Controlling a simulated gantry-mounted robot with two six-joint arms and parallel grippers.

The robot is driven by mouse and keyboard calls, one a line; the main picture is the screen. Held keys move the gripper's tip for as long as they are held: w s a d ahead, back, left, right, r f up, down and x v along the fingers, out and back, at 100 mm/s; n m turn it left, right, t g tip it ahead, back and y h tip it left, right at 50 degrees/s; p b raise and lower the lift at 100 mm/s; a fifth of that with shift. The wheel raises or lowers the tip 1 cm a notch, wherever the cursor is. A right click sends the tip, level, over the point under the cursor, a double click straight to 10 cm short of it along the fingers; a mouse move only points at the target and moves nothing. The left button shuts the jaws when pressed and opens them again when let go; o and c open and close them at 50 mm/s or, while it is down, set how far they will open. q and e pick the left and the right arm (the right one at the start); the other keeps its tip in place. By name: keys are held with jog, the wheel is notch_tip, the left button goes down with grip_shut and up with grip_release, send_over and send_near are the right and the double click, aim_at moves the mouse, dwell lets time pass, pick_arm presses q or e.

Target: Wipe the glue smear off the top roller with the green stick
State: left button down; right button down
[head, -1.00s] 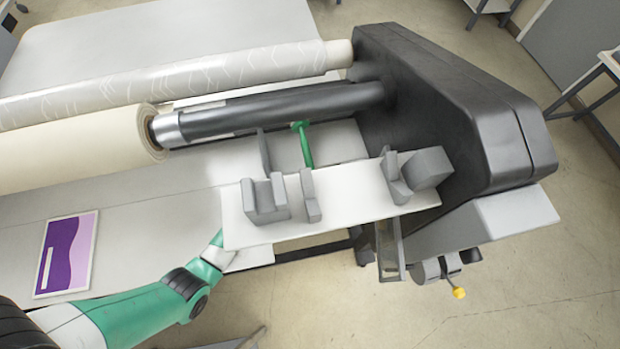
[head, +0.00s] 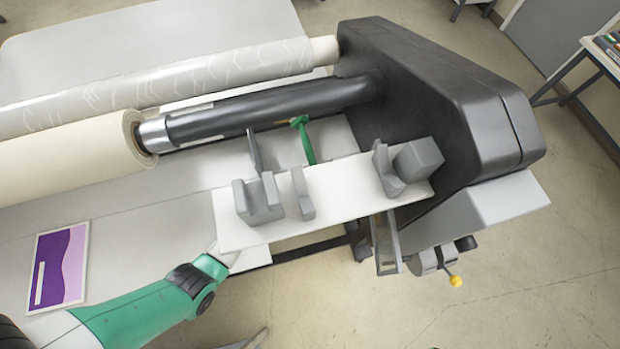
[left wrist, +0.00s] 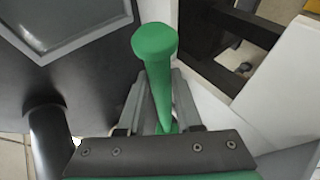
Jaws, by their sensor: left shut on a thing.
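The green stick (head: 309,142) with a wider round head shows beyond the white shelf, its head at or just below the lower edge of the black top roller (head: 270,106). I cannot tell whether they touch. In the left wrist view the stick (left wrist: 158,75) points away from me. My left gripper (left wrist: 158,100) is shut on its lower part. In the head view the white shelf hides this gripper, and my arm passes under it from the lower left. I cannot clearly make out a glue smear on the roller. My right gripper is not in view.
A white shelf (head: 345,207) with grey brackets (head: 258,198) stands over my left forearm. The black machine housing (head: 440,100) closes off the roller's right end. A cream roll (head: 70,158) and a patterned roll (head: 180,85) lie at left. A purple print (head: 58,268) lies flat.

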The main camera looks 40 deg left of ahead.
pick_arm(q)
jog(key=shift+w+d+r, duration=0.1)
jog(key=shift+w+d, duration=0.15)
jog(key=shift+w, duration=0.15)
jog(key=shift+w, duration=0.1)
jog(key=shift+w+d, duration=0.55)
jog(key=shift+w, duration=0.05)
jog(key=shift+w+b, duration=0.1)
jog(key=shift+b, duration=0.2)
jog(key=shift+r, duration=0.15)
dwell(0.8)
jog(key=shift+a, duration=0.15)
jog(key=shift+s+a, duration=0.1)
jog(key=shift+s, duration=0.1)
jog(key=shift+s+a, duration=0.35)
jog(key=shift+s, duration=0.15)
